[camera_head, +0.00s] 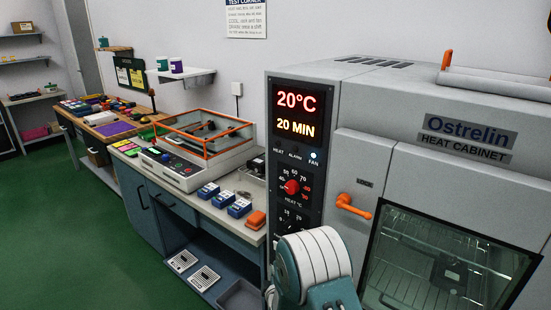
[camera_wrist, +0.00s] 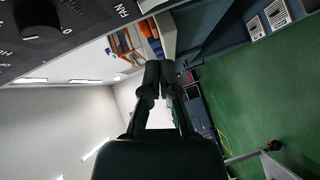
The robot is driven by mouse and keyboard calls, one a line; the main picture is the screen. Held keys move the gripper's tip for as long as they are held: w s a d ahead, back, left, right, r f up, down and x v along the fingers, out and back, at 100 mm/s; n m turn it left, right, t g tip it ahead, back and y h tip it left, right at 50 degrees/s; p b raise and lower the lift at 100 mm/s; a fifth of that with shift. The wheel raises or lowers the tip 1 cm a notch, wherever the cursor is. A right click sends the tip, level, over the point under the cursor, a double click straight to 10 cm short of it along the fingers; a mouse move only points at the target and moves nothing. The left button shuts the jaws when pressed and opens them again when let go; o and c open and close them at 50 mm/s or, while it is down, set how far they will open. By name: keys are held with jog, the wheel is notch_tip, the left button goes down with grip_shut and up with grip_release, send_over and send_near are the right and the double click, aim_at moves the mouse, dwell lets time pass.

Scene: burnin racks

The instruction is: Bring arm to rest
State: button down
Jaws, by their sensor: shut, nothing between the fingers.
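My arm (camera_head: 313,262) shows at the bottom middle of the head view, in front of the heat cabinet's control panel. Its gripper end is not clearly seen there. In the wrist view my gripper (camera_wrist: 160,68) is shut and empty, with its two dark fingertips together. A dark knob (camera_wrist: 38,18) and part of the cabinet's panel are close by at the upper left of that view.
The heat cabinet (camera_head: 375,102) fills the right, its glass door (camera_head: 440,262) closed, an orange handle (camera_head: 354,206) sticking out. A bench (camera_head: 232,222) on the left holds a tester with an orange-framed cover (camera_head: 205,135) and several blue boxes. Green floor (camera_head: 60,240) is clear at left.

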jog(key=s+d+r+m+g, duration=0.2)
jog(key=s+d+r+m, duration=0.1)
jog(key=r, duration=0.5)
jog(key=s+d+r+m+g, duration=0.1)
jog(key=s+d+r+m, duration=0.2)
jog(key=r, duration=0.4)
jog(key=s+d+r+m+g, duration=0.2)
jog(key=s+d+r, duration=0.15)
jog(key=r, duration=0.45)
jog(key=s+d+r+m+g, duration=0.1)
jog(key=s+d+m, duration=0.1)
jog(key=s, duration=0.7)
jog(key=s+d+r+m+g+h, duration=0.1)
jog(key=s+d+r+m+g, duration=0.1)
jog(key=s, duration=0.7)
jog(key=s+d+r+m+g+h, duration=0.1)
jog(key=s+d+r+m+g, duration=0.1)
jog(key=s, duration=0.7)
jog(key=shift+s+d+r+m, duration=0.3)
jog(key=shift+d+m, duration=0.2)
jog(key=shift+m, duration=0.7)
